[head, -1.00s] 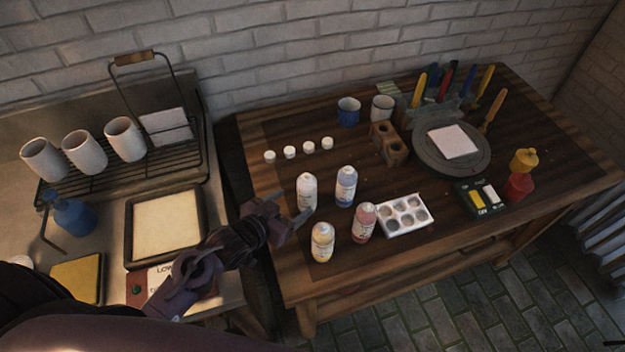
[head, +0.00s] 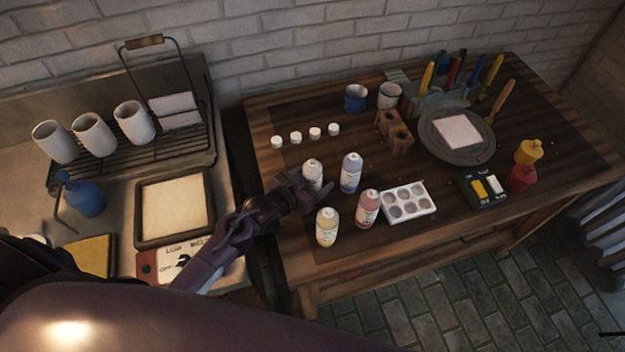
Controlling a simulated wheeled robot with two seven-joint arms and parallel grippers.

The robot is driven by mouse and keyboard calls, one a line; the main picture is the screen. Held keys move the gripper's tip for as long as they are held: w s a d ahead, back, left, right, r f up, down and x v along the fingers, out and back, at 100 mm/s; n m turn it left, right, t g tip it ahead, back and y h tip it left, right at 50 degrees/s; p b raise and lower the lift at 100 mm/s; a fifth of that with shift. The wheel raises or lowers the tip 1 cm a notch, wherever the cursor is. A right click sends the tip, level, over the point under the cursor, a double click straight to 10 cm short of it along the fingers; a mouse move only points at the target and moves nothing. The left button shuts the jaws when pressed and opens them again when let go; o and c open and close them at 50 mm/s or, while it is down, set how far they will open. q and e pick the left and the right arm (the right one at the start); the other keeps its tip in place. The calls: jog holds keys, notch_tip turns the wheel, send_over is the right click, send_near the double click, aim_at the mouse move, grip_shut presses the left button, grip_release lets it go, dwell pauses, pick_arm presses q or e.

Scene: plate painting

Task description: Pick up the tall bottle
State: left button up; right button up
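My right gripper is not in view.
A white paint palette (head: 408,217) lies right of the pink-red bottle. Several small white caps (head: 296,138) sit behind the white bottle. A wheel with a white tile (head: 457,130), mugs and a tool holder stand farther back. A metal counter with a rack (head: 140,160) is left.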

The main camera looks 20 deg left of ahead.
pick_arm(q)
jog(key=c, duration=0.7)
jog(key=shift+w+r, duration=0.1)
notch_tip(320, 180, up, 20)
jog(key=shift+b, duration=0.35)
